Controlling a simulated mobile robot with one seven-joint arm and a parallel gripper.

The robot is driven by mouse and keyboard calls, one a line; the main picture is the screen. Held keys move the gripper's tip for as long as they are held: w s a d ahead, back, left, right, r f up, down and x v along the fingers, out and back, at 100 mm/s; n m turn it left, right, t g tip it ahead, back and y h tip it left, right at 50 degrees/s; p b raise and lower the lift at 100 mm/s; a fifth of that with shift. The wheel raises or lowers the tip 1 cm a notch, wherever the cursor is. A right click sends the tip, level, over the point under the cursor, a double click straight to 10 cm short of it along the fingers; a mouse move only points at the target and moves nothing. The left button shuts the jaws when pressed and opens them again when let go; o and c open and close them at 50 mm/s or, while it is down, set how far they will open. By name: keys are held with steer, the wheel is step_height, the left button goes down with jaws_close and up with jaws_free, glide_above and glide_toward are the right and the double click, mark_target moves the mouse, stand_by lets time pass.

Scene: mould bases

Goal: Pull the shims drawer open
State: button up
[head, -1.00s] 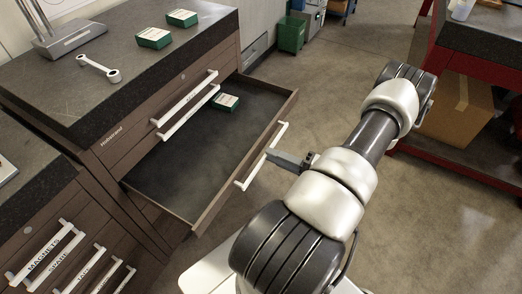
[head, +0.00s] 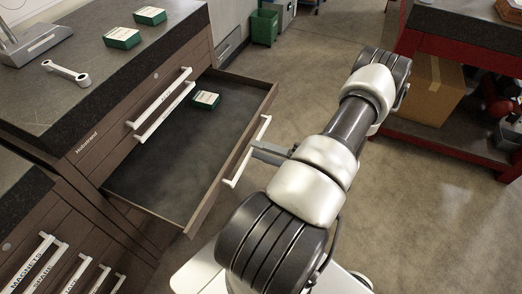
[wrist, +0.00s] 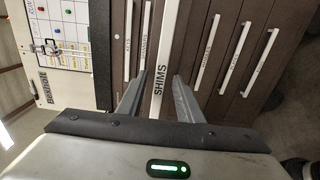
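The shims drawer (head: 170,165) is pulled well out of the dark brown cabinet in the head view, its dark inside showing. Its white bar handle (head: 236,168) runs along the drawer front. In the wrist view, the handle lettered SHIMS (wrist: 160,82) passes between the two fingers of my gripper (wrist: 161,75). A narrow gap shows between the handle and the left finger; the right finger is very close to it. My gripper (head: 268,152) is at the handle's middle in the head view, where the arm partly hides it.
A small green box (head: 206,99) lies in the drawer at its back. A red-framed bench (head: 440,45) with a cardboard box (head: 428,88) stands at right. The floor between is clear.

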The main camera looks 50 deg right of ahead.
steer(key=shift+s, duration=0.1)
steer(key=v, duration=1.7)
steer(key=shift+s, duration=0.1)
